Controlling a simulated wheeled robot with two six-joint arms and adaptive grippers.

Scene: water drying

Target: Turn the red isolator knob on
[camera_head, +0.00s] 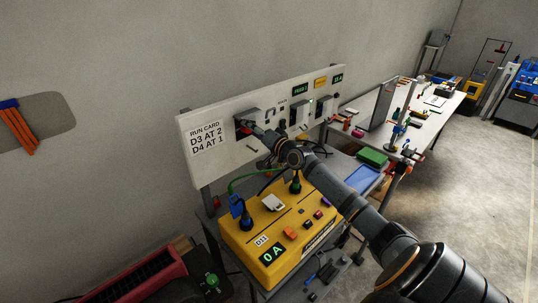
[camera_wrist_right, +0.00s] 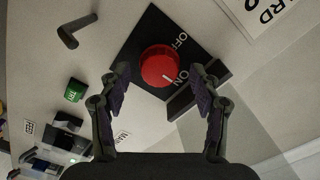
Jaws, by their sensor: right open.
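The red isolator knob (camera_wrist_right: 160,66) is round, on a black square plate (camera_wrist_right: 150,22) marked OFF and ON. A short white mark shows on the knob's lower right, on the side towards the word ON; I cannot tell whether it lines up exactly. My right gripper (camera_wrist_right: 159,76) is open, with one finger on each side of the knob and visible gaps between them. In the head view, my right gripper (camera_head: 247,126) reaches the left part of the white panel (camera_head: 215,170) and hides most of the knob. My left gripper is not in view.
A dark handle (camera_wrist_right: 188,100) stands beside the knob plate. The run card (camera_head: 206,139) is left of it. A yellow box (camera_head: 249,240) reading 0 A stands below the panel, under my right arm. A cluttered table (camera_head: 436,122) extends at the right.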

